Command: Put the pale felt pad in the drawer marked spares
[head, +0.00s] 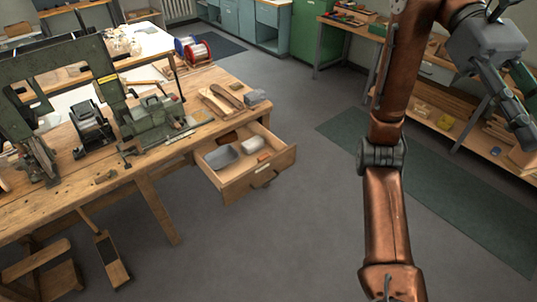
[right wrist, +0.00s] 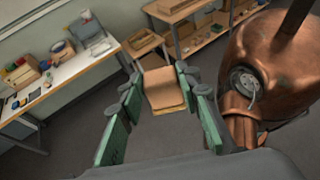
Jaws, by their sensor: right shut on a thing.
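My right gripper (right wrist: 158,78) has its green fingers closed on the two sides of a tan, flat-faced piece (right wrist: 163,92), which may be the pale felt pad. In the head view the right gripper (head: 521,108) is raised at the far right, well away from the drawer, and the held piece cannot be made out there. An open wooden drawer (head: 232,189) sticks out from the workbench. It holds a grey tray (head: 221,157), a white rounded item (head: 253,144) and a small orange block (head: 264,156). Any marking on its front is too small to read. My left gripper is out of view.
The wooden workbench (head: 190,137) carries green machines (head: 155,118), a wire spool (head: 199,52) and wooden pieces (head: 222,99). A low shelf unit (head: 478,135) stands at the right beside a dark green mat (head: 440,190). The grey floor between bench and mat is clear.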

